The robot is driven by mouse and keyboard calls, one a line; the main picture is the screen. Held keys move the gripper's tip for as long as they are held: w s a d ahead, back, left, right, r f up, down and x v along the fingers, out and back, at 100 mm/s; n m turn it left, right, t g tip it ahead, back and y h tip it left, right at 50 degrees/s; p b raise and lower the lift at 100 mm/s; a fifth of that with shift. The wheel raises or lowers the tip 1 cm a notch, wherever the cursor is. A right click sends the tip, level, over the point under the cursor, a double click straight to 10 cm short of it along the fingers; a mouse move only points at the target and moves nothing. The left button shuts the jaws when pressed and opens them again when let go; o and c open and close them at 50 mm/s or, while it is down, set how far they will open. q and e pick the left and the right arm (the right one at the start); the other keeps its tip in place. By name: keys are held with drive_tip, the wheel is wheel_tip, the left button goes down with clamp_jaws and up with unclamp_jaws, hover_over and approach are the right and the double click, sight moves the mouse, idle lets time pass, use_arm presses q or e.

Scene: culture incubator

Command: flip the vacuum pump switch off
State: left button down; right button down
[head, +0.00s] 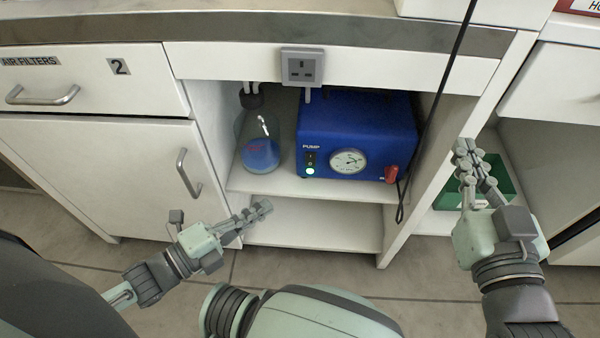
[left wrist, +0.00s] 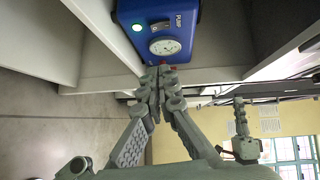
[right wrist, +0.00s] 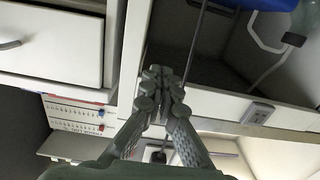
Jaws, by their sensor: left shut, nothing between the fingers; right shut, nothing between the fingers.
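The blue vacuum pump (head: 357,125) sits on the upper shelf of the open cabinet bay. Its small dark switch (head: 311,160) is at the left of the front face, above a glowing green light (head: 309,171) and beside a round gauge (head: 348,161). The switch's position is too small to tell. My left gripper (head: 265,208) is shut and empty, below and left of the pump front; the pump also shows in the left wrist view (left wrist: 185,15), beyond these fingers. My right gripper (head: 463,152) is shut and empty, right of the bay near its side panel.
A flask (head: 258,150) with blue liquid stands left of the pump. A red part (head: 391,173) is at the pump's lower right. A black cable (head: 433,105) hangs across the bay's right side. A socket (head: 302,67) is above. A green bin (head: 485,184) is at right.

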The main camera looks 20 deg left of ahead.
sight(312, 164)
use_arm(q)
drive_tip(key=shift+w, duration=0.1)
